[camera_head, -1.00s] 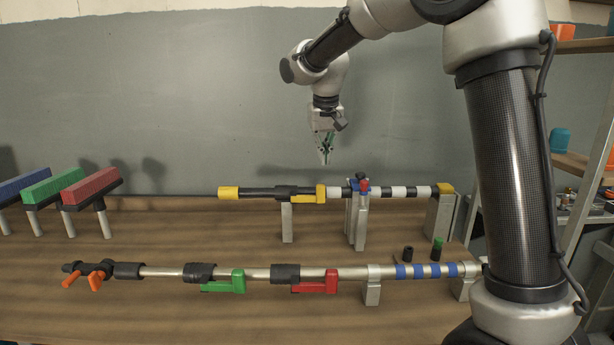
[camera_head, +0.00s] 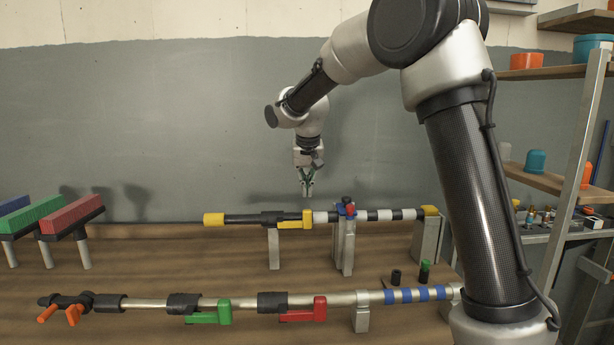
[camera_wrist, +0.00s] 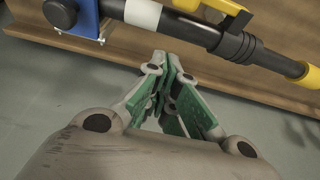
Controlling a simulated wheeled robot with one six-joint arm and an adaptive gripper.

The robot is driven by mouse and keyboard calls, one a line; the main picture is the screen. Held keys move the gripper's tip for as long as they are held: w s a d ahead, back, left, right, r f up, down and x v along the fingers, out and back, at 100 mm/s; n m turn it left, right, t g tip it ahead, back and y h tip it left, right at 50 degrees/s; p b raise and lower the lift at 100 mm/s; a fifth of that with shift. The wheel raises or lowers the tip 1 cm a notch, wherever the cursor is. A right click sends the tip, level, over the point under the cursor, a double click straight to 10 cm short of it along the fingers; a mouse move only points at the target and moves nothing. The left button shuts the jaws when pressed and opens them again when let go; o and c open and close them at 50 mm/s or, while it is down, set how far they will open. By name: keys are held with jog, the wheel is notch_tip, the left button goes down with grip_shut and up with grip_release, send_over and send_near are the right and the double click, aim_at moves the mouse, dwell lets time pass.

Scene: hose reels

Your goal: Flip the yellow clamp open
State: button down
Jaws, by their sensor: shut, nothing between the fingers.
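The yellow clamp (camera_head: 298,221) sits on the rear pole (camera_head: 375,215), its handle lying along the pole beside a black collar. In the wrist view the yellow clamp (camera_wrist: 216,8) is at the top edge, partly cut off, on the black and white pole (camera_wrist: 180,28). My gripper (camera_head: 307,195) is above the rear pole, close over the clamp's right end in the head view, pointing down. Its fingers (camera_wrist: 174,75) are shut with nothing between them, and they look apart from the clamp.
The front pole (camera_head: 245,303) carries a green clamp (camera_head: 211,312), a red clamp (camera_head: 305,311) and an orange-handled fitting (camera_head: 66,308). A blue bracket (camera_wrist: 83,18) holds the rear pole. Three brushes stand at left, including a red one (camera_head: 75,213). Shelves (camera_head: 560,187) stand at right.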

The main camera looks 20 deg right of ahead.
jog(key=f, duration=0.1)
jog(key=s+f, duration=0.1)
jog(key=f, duration=0.1)
jog(key=shift+s+a+f, duration=0.1)
jog(key=shift+s, duration=0.2)
jog(key=shift+s+a+f, duration=0.1)
jog(key=shift+s+a, duration=0.05)
jog(key=shift+s, duration=0.4)
jog(key=shift+s, duration=0.1)
